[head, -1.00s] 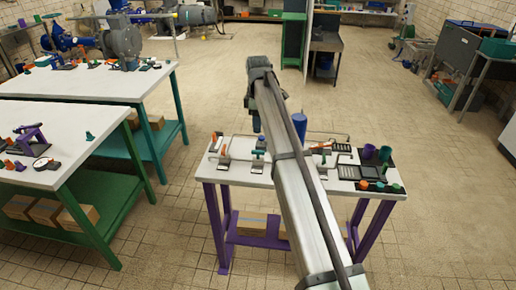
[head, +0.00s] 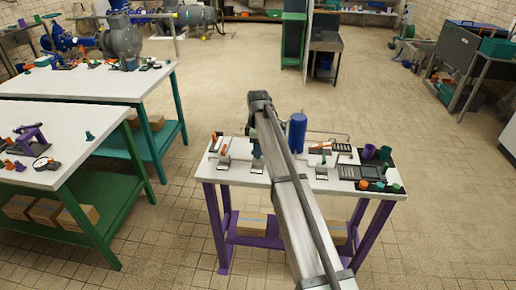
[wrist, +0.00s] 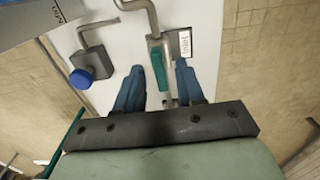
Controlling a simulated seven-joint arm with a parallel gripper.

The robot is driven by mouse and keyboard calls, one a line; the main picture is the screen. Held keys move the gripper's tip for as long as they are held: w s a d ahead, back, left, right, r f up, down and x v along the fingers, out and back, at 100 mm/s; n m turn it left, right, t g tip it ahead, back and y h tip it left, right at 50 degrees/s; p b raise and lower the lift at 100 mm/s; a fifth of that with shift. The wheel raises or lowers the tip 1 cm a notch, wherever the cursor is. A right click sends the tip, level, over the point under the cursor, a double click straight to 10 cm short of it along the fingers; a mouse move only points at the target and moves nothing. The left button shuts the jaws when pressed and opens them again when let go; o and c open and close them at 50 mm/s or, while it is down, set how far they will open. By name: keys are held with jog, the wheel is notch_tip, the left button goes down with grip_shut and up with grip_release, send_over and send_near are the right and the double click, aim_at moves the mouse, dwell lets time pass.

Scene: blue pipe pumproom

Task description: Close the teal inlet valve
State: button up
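The teal inlet valve handle (wrist: 158,69) shows in the wrist view, on a grey valve body beside a label reading "Inlet" (wrist: 184,42). The handle runs roughly in line with the grey pipe above it. My gripper (wrist: 159,66) is open, with one blue finger on each side of the handle and gaps visible between. Whether the fingertips are level with the handle in height is unclear.
A blue knob (wrist: 80,78) on a grey block lies left of the valve in the wrist view. A blue cylinder (head: 296,132) stands just right of my arm. Orange-handled parts (head: 224,150) stand to its left. Purple and green cups (head: 369,151) are at the bench's right.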

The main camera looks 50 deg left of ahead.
jog(key=shift+c, duration=0.2)
grip_shut()
jog(key=shift+m, duration=0.4)
jog(key=m, duration=0.3)
jog(key=shift+m, duration=0.4)
jog(key=m, duration=0.9)
jog(key=shift+m, duration=2.2)
